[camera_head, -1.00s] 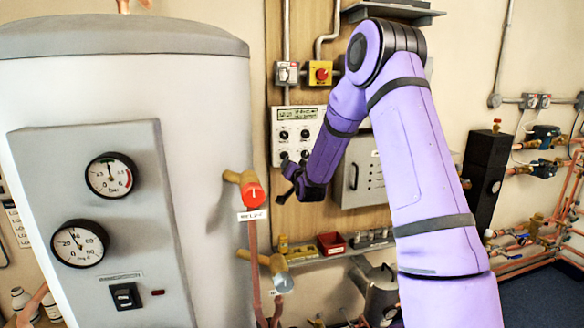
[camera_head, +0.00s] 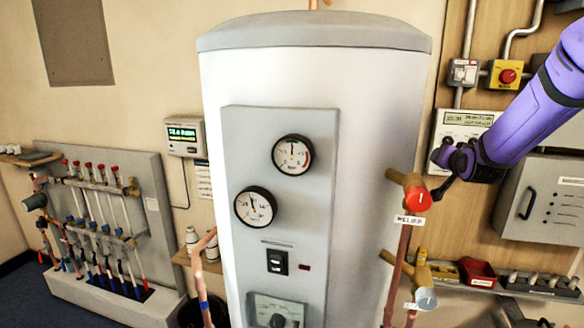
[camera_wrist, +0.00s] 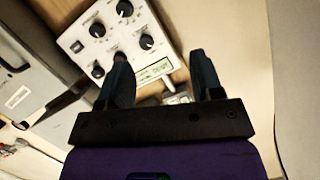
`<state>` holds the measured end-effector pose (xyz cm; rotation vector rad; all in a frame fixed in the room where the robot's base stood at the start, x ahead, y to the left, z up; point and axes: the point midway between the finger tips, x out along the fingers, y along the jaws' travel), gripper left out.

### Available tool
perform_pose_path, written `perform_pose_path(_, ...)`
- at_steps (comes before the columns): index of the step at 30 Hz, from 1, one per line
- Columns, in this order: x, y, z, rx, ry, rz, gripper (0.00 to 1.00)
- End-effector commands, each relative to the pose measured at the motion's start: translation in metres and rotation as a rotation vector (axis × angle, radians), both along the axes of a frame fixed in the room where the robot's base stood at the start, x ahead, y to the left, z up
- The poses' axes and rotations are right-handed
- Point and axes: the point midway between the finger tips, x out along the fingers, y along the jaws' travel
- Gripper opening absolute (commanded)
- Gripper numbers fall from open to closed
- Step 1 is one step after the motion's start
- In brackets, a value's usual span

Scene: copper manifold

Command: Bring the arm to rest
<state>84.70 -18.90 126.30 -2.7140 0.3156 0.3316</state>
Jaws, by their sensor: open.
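My gripper (camera_head: 447,172) is at the right of the head view, at the end of my purple arm. It is in front of the lower part of the white control panel (camera_head: 465,121) and just right of the red relief valve knob (camera_head: 418,198). I cannot tell the exact gap to either. In the wrist view, my gripper (camera_wrist: 163,66) has its two dark fingers spread apart with nothing between them. The control panel with black dials (camera_wrist: 108,28) shows beyond the fingers, turned in the picture. My upper arm is cut off by the right edge of the head view.
A large white tank (camera_head: 375,110) with two gauges stands in the middle. A grey cabinet (camera_head: 545,200), a yellow switch box (camera_head: 505,75) and a shelf with a red bin (camera_head: 478,272) are at the right. A pipe manifold (camera_head: 100,205) stands at the far left.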

Motion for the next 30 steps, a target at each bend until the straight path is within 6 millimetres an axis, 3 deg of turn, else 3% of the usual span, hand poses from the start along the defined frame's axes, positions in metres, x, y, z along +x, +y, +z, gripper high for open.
perform_pose_path(1,-0.012,0.009,0.012,-0.014,0.028,0.015,0.6)
perform_pose_path(6,-0.057,0.037,0.037,-0.058,0.154,0.065,0.6)
perform_pose_path(15,-0.155,0.076,0.064,-0.122,0.372,0.153,0.6)
perform_pose_path(22,-0.24,0.098,0.071,-0.162,0.535,0.228,0.6)
perform_pose_path(30,-0.344,0.115,0.066,-0.198,0.716,0.33,0.6)
